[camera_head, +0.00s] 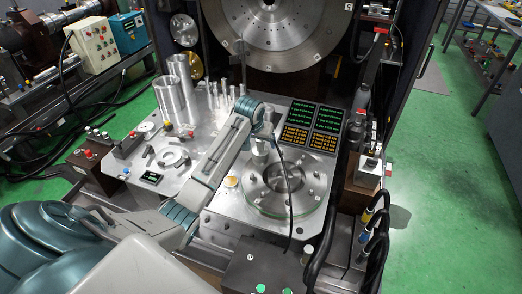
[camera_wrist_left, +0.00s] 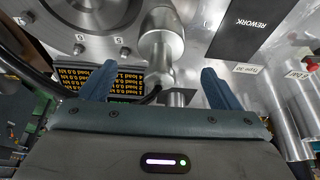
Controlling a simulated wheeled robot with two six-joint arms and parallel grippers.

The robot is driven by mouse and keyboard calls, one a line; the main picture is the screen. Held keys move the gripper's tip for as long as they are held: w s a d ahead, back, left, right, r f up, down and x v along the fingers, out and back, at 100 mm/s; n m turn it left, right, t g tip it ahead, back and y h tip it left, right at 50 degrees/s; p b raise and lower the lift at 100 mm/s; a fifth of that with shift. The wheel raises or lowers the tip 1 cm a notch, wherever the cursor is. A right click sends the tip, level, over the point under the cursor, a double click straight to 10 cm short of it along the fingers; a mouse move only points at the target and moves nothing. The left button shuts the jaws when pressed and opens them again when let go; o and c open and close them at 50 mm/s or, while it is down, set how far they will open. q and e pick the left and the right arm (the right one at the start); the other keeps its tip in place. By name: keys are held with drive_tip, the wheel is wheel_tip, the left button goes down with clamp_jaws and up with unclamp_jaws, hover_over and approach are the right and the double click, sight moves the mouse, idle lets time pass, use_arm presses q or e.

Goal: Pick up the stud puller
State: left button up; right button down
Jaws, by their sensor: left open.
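A silver cylindrical metal piece, which looks like the stud puller, stands near the back of the round flange in the head view (camera_head: 260,147). In the left wrist view the silver piece (camera_wrist_left: 160,45) lies between and beyond my fingertips, with a wide knob and a narrower neck. My left gripper (camera_wrist_left: 158,85) is open, its two blue-grey fingers apart on either side of the piece's lower end; contact cannot be told. In the head view my left gripper (camera_head: 266,130) is small and partly hidden by its own wrist. My right gripper is not in view.
The round bolted flange (camera_head: 285,183) sits in the metal bench beside my arm. Black and orange readout panels (camera_head: 312,125) stand behind it. Tall metal cylinders (camera_head: 178,88) and upright pins stand at the left. A dark cable (camera_head: 288,190) hangs across the flange. A REWORK label (camera_wrist_left: 250,22) lies nearby.

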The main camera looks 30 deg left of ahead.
sight(261, 147)
use_arm(q)
drive_tip(key=shift+w+f, duration=0.25)
drive_tip(key=shift+f, duration=0.2)
drive_tip(key=p+x, duration=0.1)
drive_tip(key=x, duration=0.4)
drive_tip(key=shift+s, duration=0.15)
drive_tip(key=shift+a+f, duration=0.1)
drive_tip(key=shift+f, duration=0.25)
drive_tip(key=shift+c, duration=0.5)
drive_tip(key=c, duration=1.4)
drive_tip(key=shift+r, duration=0.1)
drive_tip(key=shift+c, duration=1.1)
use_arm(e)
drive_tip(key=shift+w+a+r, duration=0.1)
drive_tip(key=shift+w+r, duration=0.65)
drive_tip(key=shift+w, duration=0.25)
use_arm(q)
drive_tip(key=shift+r, duration=0.15)
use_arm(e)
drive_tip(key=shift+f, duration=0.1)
